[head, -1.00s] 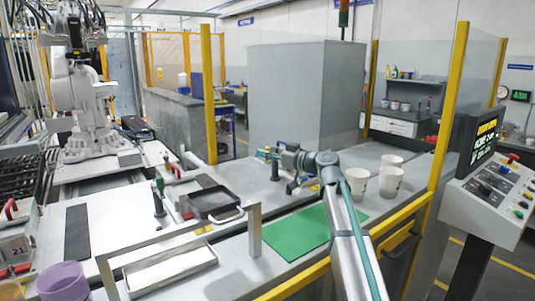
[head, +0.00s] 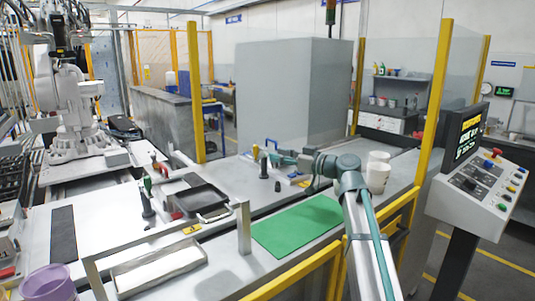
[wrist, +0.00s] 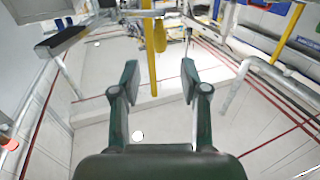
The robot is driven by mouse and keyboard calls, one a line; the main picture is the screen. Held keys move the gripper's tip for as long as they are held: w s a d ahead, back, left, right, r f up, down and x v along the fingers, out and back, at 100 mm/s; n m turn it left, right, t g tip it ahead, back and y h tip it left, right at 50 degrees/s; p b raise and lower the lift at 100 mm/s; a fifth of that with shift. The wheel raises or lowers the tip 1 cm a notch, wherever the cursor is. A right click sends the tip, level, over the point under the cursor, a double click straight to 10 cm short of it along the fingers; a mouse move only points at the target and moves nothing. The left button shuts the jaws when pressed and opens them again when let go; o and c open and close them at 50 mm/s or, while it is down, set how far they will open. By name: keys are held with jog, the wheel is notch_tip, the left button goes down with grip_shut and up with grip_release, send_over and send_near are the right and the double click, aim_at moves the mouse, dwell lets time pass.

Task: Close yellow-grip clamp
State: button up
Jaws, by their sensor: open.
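My gripper (head: 283,157) is open and empty above the grey bench, pointing left in the head view. It also shows in the wrist view (wrist: 160,82), with its two dark green fingers apart. A yellow bar (wrist: 152,65), possibly the clamp's grip, stands upright beyond and between the fingers in the wrist view, not touching them. In the head view a small yellow piece (head: 304,183) shows low beside my arm, near a blue-edged fixture. I cannot tell whether it belongs to the same clamp. The clamp's body and jaw are not clear in either view.
A green-grip clamp (head: 147,190) stands beside a black tray (head: 202,199). Another dark upright handle (head: 263,166) stands near my gripper. A green mat (head: 297,226) lies in front. Yellow posts and rails (head: 434,105) border the bench.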

jog(key=shift+v, duration=1.15)
